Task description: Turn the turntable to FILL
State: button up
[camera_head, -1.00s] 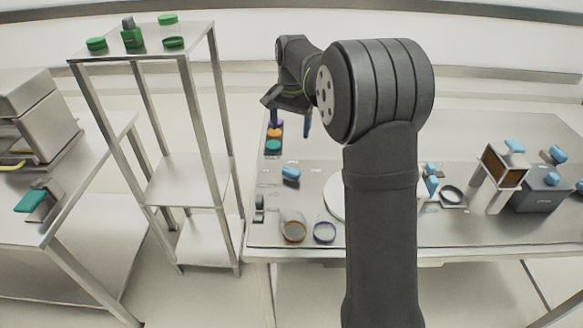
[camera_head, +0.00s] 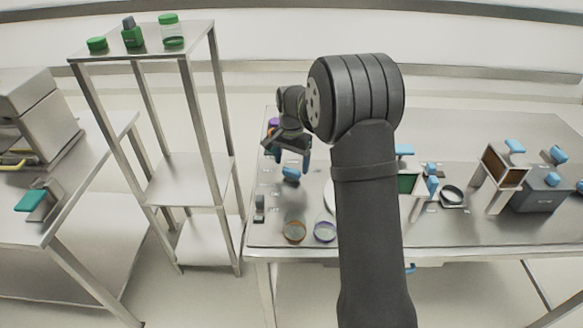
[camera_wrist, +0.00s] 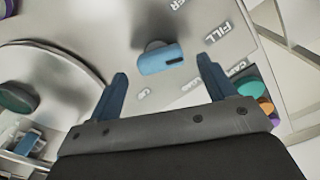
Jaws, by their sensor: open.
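The turntable is a pale disc, its left edge (camera_head: 328,195) showing beside my arm in the head view; the arm hides most of it. In the wrist view its rim (camera_wrist: 75,62) is at the left. A blue handle (camera_head: 290,174) on a small grey mount stands left of the disc; in the wrist view the handle (camera_wrist: 160,58) lies beyond and between my fingertips. Printed labels surround it, FILL (camera_wrist: 218,33) among them. My gripper (camera_head: 292,160) is open and empty, fingers pointing down near the handle. I cannot tell whether they touch it.
An orange-rimmed dish (camera_head: 293,232) and a purple-rimmed dish (camera_head: 325,231) are near the front edge. Blue-handled devices (camera_head: 502,165) stand on the right. A tall metal shelf (camera_head: 185,185) is to the left.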

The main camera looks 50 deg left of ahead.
aim_at(291, 170)
jog(key=shift+f, duration=1.4)
jog(key=c, duration=1)
jog(key=shift+o, duration=0.2)
jog(key=shift+n, duration=0.5)
jog(key=shift+c, duration=0.2)
jog(key=o, duration=1)
jog(key=shift+r, duration=0.1)
notch_tip(291, 170, up, 17)
jog(key=shift+r, duration=0.2)
